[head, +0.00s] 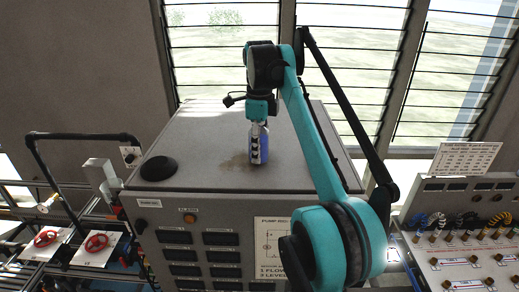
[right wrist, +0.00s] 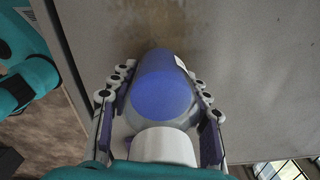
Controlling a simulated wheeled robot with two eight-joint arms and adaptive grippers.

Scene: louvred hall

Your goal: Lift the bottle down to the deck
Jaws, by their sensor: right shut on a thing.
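A bottle (head: 258,150) with blue contents stands upright on top of the grey cabinet (head: 205,125). In the right wrist view the bottle (right wrist: 160,85) lies between the two fingers, its white cap nearest the camera. My right gripper (head: 257,140) reaches down from above and is shut on the bottle; in the right wrist view its fingers (right wrist: 158,120) press on both sides. The bottle's base appears at the cabinet top; whether it touches is hard to tell. My left gripper is out of view.
A panel with cables and brass fittings (head: 470,235) stands at right. Red valve wheels (head: 96,242) and pipes are at left. Louvred windows (head: 220,50) are behind.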

